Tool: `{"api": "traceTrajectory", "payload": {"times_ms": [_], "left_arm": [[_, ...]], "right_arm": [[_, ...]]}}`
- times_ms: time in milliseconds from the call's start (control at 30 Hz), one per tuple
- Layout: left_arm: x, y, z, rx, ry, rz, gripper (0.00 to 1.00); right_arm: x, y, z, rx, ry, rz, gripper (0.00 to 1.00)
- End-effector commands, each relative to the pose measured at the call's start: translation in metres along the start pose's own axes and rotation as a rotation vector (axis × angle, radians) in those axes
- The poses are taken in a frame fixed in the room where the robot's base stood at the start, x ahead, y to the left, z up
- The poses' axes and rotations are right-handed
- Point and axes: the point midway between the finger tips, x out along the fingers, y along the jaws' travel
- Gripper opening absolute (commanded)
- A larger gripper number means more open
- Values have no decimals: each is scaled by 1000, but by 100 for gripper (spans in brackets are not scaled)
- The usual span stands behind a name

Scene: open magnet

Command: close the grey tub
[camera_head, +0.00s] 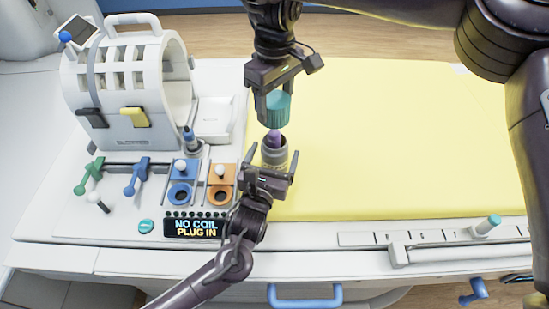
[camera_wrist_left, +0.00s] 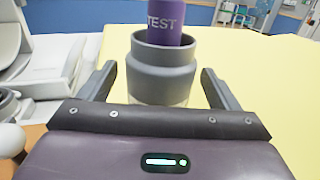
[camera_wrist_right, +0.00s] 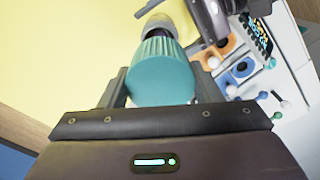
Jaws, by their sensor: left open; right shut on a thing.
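The grey tub (camera_head: 274,158) stands upright with an open top at the left edge of the yellow pad. A purple tube marked TEST (camera_wrist_left: 165,22) sticks up out of the tub, which also shows in the left wrist view (camera_wrist_left: 160,68). My left gripper (camera_head: 273,166) is open, its fingers on either side of the tub with gaps. My right gripper (camera_head: 277,104) is shut on a ribbed teal lid (camera_head: 278,108) and holds it above the tub and tube, apart from them. The lid fills the middle of the right wrist view (camera_wrist_right: 160,75).
A white scanner model (camera_head: 130,80) stands at the left. Blue and orange sockets (camera_head: 180,194) and a "NO COIL PLUG IN" display (camera_head: 196,228) lie left of my left gripper. The yellow pad (camera_head: 400,140) is clear to the right. A rail with a teal-topped knob (camera_head: 486,226) runs along the front.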

Motion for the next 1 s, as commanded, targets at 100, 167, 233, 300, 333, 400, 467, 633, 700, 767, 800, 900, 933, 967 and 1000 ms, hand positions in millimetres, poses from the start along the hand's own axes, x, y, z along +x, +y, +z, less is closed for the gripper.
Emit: {"api": "traceTrajectory", "payload": {"times_ms": [100, 167, 233, 300, 333, 400, 467, 633, 700, 767, 800, 900, 933, 967, 1000], "left_arm": [[16, 0, 1, 1, -2, 1, 84], [21, 0, 0, 1, -1, 1, 84], [25, 0, 0, 1, 0, 1, 84], [27, 0, 0, 1, 0, 0, 84], [28, 0, 0, 0, 0, 0, 84], [28, 0, 0, 0, 0, -1, 84], [28, 0, 0, 0, 0, 0, 84], [28, 0, 0, 0, 0, 0, 79], [28, 0, 0, 0, 0, 0, 70], [28, 0, 0, 0, 0, 0, 62], [28, 0, 0, 0, 0, 0, 57], [28, 0, 0, 1, 0, 0, 44], [28, 0, 0, 1, 0, 0, 40], [28, 0, 0, 1, 0, 0, 36], [28, 0, 0, 0, 0, 0, 31]], "right_arm": [[0, 0, 0, 0, 0, 0, 36], [0, 0, 0, 0, 0, 0, 36], [0, 0, 0, 0, 0, 0, 36], [0, 0, 0, 0, 0, 0, 36], [0, 0, 0, 0, 0, 0, 36], [0, 0, 0, 0, 0, 0, 36], [0, 0, 0, 0, 0, 0, 36], [0, 0, 0, 0, 0, 0, 36], [0, 0, 0, 0, 0, 0, 36], [0, 0, 0, 0, 0, 0, 36], [0, 0, 0, 0, 0, 0, 36], [0, 0, 0, 0, 0, 0, 36], [0, 0, 0, 0, 0, 0, 36], [0, 0, 0, 0, 0, 0, 36], [0, 0, 0, 0, 0, 0, 36]]}}
